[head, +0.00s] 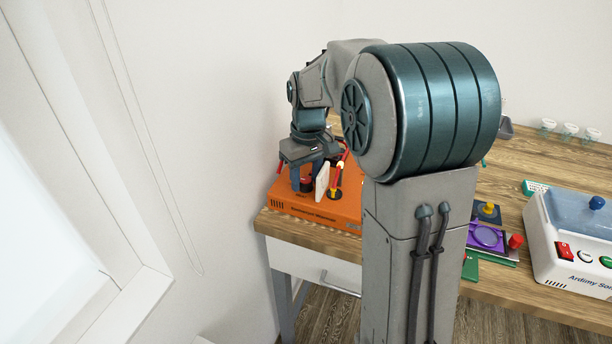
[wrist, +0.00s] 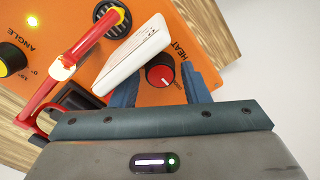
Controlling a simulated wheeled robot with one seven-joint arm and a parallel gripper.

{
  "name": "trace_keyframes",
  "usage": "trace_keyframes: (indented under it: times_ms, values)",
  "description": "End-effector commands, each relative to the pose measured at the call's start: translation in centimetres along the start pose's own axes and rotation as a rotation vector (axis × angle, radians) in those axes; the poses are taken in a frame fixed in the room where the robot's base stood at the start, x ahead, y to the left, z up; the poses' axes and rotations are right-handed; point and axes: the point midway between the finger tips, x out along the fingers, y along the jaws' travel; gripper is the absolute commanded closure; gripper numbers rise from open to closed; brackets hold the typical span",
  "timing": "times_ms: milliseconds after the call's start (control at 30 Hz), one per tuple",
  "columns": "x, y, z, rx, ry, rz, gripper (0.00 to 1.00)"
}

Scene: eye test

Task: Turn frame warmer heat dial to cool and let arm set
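The orange frame warmer (head: 316,208) stands at the table's left end. In the wrist view its orange top (wrist: 185,20) carries a red dial (wrist: 160,73) on a black base beside the word HEAT. A small pale mark shows on the dial; its setting is too small to read. My gripper (wrist: 165,84) is open, with one blue finger on each side of the dial and a visible gap at the right. It also shows low over the warmer in the head view (head: 307,182). A red glasses frame (wrist: 84,45) lies tilted over the warmer, beside a white printed card-like piece (wrist: 133,55).
The white piece overlaps the left finger in the wrist view.

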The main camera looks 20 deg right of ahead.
Motion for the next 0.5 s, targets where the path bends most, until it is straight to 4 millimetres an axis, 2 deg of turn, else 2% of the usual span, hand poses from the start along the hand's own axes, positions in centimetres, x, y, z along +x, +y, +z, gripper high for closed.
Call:
trace_keyframes:
  times_ms: [333,500]
  values:
    - [-0.1,0.0,0.1,0.001,-0.002,0.000,0.49]
    - [-2.1,0.0,0.0,0.001,0.001,0.001,0.49]
